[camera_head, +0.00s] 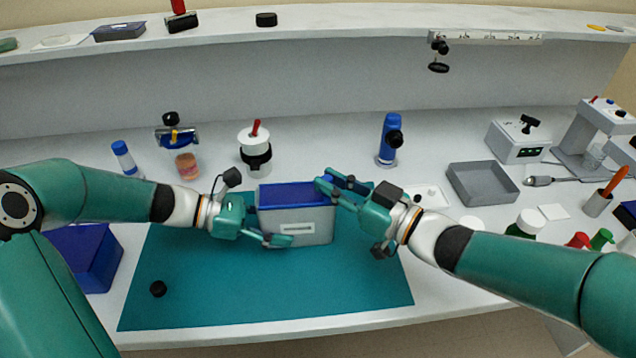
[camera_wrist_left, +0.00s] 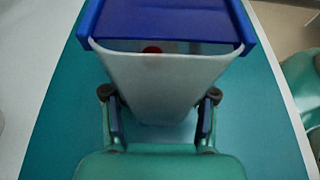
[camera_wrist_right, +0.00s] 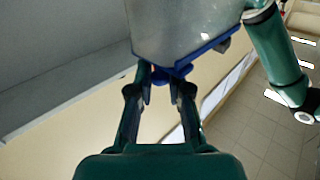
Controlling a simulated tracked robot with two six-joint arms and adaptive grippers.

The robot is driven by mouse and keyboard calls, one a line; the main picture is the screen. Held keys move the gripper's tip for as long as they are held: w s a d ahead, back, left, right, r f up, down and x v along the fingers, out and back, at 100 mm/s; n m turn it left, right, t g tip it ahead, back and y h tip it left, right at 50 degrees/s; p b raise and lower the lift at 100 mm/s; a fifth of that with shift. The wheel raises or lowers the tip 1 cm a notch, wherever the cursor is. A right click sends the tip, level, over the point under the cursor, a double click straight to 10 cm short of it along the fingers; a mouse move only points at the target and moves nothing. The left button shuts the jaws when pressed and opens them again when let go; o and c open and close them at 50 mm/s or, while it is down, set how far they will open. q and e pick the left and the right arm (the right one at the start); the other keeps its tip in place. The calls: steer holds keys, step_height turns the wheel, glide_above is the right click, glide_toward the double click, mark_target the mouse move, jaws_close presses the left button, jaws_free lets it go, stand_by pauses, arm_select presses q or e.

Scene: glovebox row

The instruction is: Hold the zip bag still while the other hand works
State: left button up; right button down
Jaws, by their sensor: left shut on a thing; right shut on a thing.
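The zip bag (camera_head: 300,222) is a pale translucent box-shaped bag with a blue top and a light label on its front. It stands upright on the teal mat (camera_head: 240,300). My left gripper (camera_head: 264,232) is shut on the lower body of the bag, with a finger on either side in the left wrist view (camera_wrist_left: 160,122). A small red spot shows at the bag's opening there. My right gripper (camera_head: 329,184) is at the top right corner. In the right wrist view its fingers (camera_wrist_right: 166,92) are closed on a small blue tab (camera_wrist_right: 170,76) at the bag's blue edge.
A blue bin (camera_head: 88,258) stands left of the mat, and a small black knob (camera_head: 158,289) lies on it. A white jar (camera_head: 254,150), a blue instrument (camera_head: 389,138) and a grey tray (camera_head: 481,184) stand behind. The mat's front is mostly clear.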

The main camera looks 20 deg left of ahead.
arm_select(q)
steer(key=shift+a, duration=0.15)
arm_select(e)
steer(key=shift+w+d, duration=0.1)
steer(key=shift+w, duration=0.05)
steer(key=c, duration=1.1)
jaws_free()
arm_select(q)
steer(key=shift+f, duration=0.1)
arm_select(e)
steer(key=shift+o, duration=0.2)
steer(key=v, duration=1.2)
arm_select(q)
steer(key=o, duration=1.6)
